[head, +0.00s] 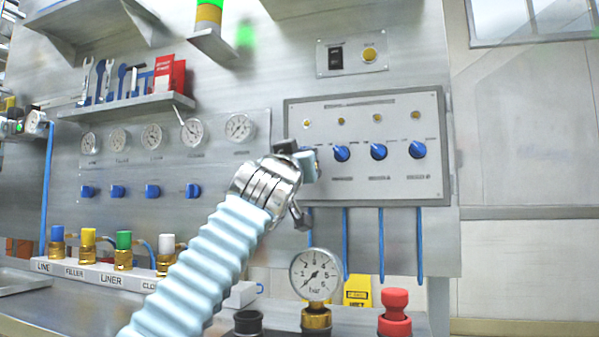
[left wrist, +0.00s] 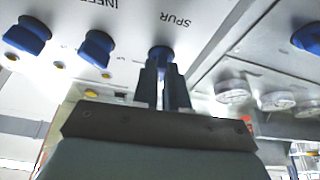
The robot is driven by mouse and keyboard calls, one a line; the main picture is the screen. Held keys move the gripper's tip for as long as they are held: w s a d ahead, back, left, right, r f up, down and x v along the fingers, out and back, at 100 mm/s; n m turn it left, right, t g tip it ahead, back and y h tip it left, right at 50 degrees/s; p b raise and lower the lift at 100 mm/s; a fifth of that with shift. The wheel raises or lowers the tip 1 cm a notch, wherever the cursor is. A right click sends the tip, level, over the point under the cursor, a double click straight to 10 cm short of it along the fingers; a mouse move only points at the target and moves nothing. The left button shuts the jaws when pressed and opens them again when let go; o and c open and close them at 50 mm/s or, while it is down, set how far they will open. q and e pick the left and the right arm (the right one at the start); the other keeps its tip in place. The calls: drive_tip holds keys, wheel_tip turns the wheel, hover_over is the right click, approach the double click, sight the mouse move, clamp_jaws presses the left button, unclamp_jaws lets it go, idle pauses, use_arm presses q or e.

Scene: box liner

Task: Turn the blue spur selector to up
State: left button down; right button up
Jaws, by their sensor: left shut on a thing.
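The blue spur selector (left wrist: 160,53) is the knob beside the printed word SPUR in the left wrist view. My left gripper (left wrist: 166,70) is shut on it, with one dark finger on each side. In the head view my left gripper (head: 307,163) is at the left end of the knob row on the grey control panel (head: 375,190). It covers nearly all of the spur selector there, so the pointing direction of the selector cannot be told. My right gripper is not in view.
Other blue knobs (head: 379,151) sit to the right on the same panel, with small yellow lamps above. Gauges (head: 194,131) and smaller blue knobs (head: 153,191) are on the left. A bar gauge (head: 316,272) and red knob (head: 394,303) stand below.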

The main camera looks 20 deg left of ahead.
use_arm(q)
drive_tip(key=n+y, duration=0.1)
drive_tip(key=n, duration=0.2)
drive_tip(key=n+g+y+p, duration=0.1)
drive_tip(key=n+y, duration=0.1)
drive_tip(key=n, duration=0.2)
drive_tip(key=n+g+y+p, duration=0.1)
drive_tip(key=n+y, duration=0.1)
drive_tip(key=n, duration=0.2)
drive_tip(key=shift+w+d+r, duration=0.1)
drive_tip(key=shift+d+r, duration=0.1)
drive_tip(key=shift+d, duration=0.1)
drive_tip(key=shift+n+p, duration=0.3)
drive_tip(key=c, duration=1.2)
unclamp_jaws()
drive_tip(key=shift+w+d+f, duration=0.1)
drive_tip(key=shift+f, duration=0.05)
drive_tip(key=shift+o, duration=0.2)
drive_tip(key=b+v, duration=0.9)
drive_tip(key=v, duration=0.4)
drive_tip(key=shift+s, duration=0.4)
